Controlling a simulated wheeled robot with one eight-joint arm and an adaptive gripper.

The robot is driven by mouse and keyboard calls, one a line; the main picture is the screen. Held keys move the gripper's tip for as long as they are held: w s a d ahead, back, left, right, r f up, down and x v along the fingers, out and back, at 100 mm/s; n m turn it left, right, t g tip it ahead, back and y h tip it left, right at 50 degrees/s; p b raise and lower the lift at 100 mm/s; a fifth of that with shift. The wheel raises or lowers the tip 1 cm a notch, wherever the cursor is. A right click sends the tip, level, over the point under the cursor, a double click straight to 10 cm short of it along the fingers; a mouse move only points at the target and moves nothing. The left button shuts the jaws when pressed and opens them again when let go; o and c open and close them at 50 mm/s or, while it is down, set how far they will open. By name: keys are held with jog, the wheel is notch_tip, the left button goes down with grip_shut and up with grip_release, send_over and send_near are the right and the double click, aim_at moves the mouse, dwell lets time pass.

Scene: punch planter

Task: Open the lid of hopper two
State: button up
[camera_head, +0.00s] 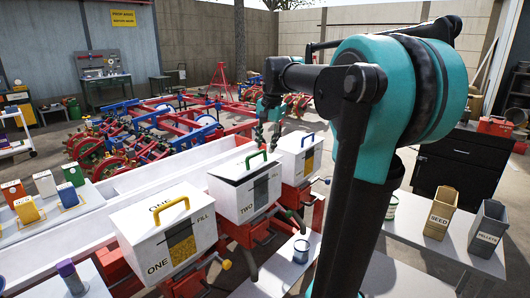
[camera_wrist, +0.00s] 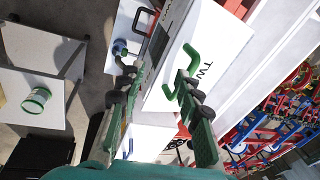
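Hopper two (camera_head: 232,207) is a white box with "TWO" and "FILL" on its front, in the middle of a row. Its white lid (camera_head: 233,168) carries a green handle (camera_head: 258,158). A dark line shows under the lid's front left edge; I cannot tell whether it is slightly raised. My gripper (camera_head: 267,138) is above and behind the hopper in the head view. In the wrist view my gripper (camera_wrist: 160,115) has its fingers spread wide and nothing between the tips. The green handle (camera_wrist: 188,68) appears beyond the right finger, which partly overlaps it. I cannot judge the distance.
Seed (camera_head: 440,212) and pellet (camera_head: 487,229) containers stand on a table at the right. Red and blue machinery (camera_head: 150,135) fills the back.

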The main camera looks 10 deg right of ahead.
jog(key=shift+s+a+f+n, duration=0.15)
jog(key=shift+s+f, duration=0.2)
jog(key=shift+f, duration=0.25)
jog(key=shift+s+d+f+n, duration=0.15)
jog(key=shift+s+f, duration=0.2)
jog(key=shift+f, duration=0.2)
jog(key=shift+a, duration=0.1)
jog(key=c, duration=0.5)
jog(key=shift+w+r+m, duration=0.1)
jog(key=shift+w+m, duration=0.05)
jog(key=shift+m, duration=0.75)
jog(key=shift+c, duration=0.9)
jog(key=shift+w+d+r+m, duration=0.15)
jog(key=shift+d+m, duration=0.1)
jog(key=shift+m, duration=0.75)
grip_shut()
jog(key=m+t+y, duration=0.2)
jog(key=m, duration=1.5)
send_over(256, 165)
jog(key=s+d, duration=0.2)
jog(key=f, duration=0.5)
jog(key=shift+s+a+f, duration=0.2)
jog(key=shift+a+f, duration=0.05)
jog(key=shift+f, duration=0.15)
